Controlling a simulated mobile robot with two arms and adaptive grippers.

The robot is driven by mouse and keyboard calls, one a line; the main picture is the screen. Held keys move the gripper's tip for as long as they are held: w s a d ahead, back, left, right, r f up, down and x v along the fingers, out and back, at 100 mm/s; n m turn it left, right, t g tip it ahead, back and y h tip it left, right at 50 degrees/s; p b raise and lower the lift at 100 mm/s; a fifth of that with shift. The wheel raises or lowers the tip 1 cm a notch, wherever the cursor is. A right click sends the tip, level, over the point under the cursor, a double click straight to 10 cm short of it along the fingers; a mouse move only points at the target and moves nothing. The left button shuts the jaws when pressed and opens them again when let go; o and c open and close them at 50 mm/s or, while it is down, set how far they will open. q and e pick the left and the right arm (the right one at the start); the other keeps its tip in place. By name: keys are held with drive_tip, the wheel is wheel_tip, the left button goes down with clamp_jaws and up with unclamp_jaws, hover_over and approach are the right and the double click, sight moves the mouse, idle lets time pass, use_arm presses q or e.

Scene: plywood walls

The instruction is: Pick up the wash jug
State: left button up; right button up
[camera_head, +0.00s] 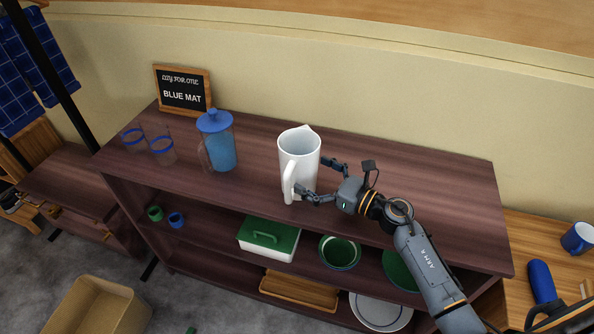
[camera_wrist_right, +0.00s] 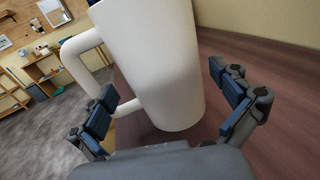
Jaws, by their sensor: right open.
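The wash jug is the tall white jug (camera_head: 301,158) with a side handle, upright on the dark wooden shelf top (camera_head: 400,190). It also fills the middle of the right wrist view (camera_wrist_right: 155,65), its handle to the left. My right gripper (camera_head: 324,179) reaches in from the right and is open, one finger at the jug's far side and one by its near, handle side. In the right wrist view the fingers (camera_wrist_right: 170,100) stand apart on either side of the jug's lower body. Whether they touch it I cannot tell. My left gripper is not in view.
A blue-lidded pitcher (camera_head: 220,150), two glasses (camera_head: 163,150) and a sign (camera_head: 183,88) stand left on the same top. Lower shelves hold a green-lidded box (camera_head: 268,240), bowls (camera_head: 340,252) and plates. A cardboard box (camera_head: 98,308) is on the floor. The shelf top's right is mostly clear.

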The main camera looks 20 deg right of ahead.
drive_tip(key=x, duration=0.3)
drive_tip(key=shift+w+a+f, duration=0.1)
drive_tip(key=shift+w+a, duration=0.05)
drive_tip(key=shift+w, duration=0.15)
drive_tip(key=shift+s, duration=0.1)
drive_tip(key=c, duration=1.4)
drive_tip(key=shift+c, duration=0.5)
drive_tip(key=shift+r, duration=0.25)
